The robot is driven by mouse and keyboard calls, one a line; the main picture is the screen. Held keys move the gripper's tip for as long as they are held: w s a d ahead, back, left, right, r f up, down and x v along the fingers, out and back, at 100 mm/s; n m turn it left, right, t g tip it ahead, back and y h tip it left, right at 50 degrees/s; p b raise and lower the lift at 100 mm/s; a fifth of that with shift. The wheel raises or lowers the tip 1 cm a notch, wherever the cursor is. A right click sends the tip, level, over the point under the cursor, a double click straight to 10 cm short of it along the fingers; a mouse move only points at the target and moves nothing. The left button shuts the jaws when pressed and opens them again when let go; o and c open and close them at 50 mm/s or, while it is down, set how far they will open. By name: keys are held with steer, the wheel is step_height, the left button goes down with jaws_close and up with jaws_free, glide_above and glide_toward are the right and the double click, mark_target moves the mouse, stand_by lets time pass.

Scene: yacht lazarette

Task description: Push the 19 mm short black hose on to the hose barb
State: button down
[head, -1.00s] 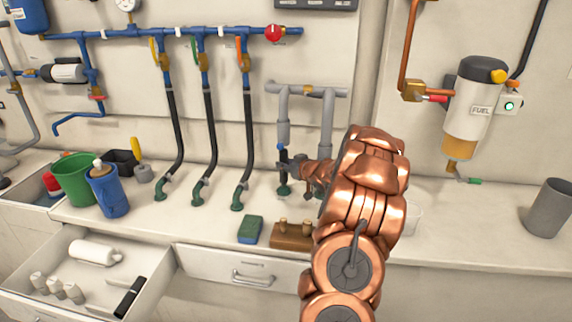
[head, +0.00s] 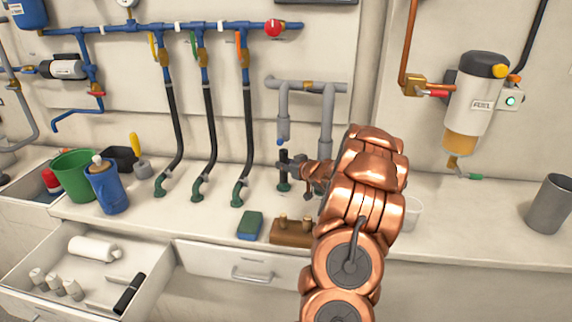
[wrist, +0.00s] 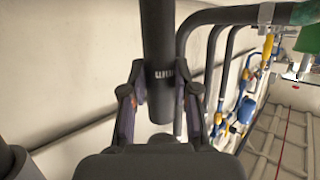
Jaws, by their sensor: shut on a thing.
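The short black hose (head: 283,171) stands about upright above the bench in the head view, with a dark green fitting (head: 284,187) at its foot. The blue-tipped barb (head: 281,142) hangs from a grey pipe just above the hose's upper end; a small gap seems to show between them. My gripper (head: 290,166) comes from the right and is shut on the hose. In the wrist view the hose (wrist: 158,40) runs between my two fingers (wrist: 160,95), with pale print on it and one end visible. The barb is not clear in the wrist view.
Several longer black hoses (head: 211,130) with green ends stand to the left. A sponge (head: 250,225) and a wooden block (head: 291,232) lie in front on the bench. A grey pipe leg (head: 326,125) stands close on the right. An open drawer (head: 150,262) juts out at lower left.

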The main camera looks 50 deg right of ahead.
steer(key=shift+f, duration=0.4)
steer(key=c, duration=0.8)
jaws_free()
steer(key=shift+r, duration=0.1)
steer(key=shift+v, duration=3.75)
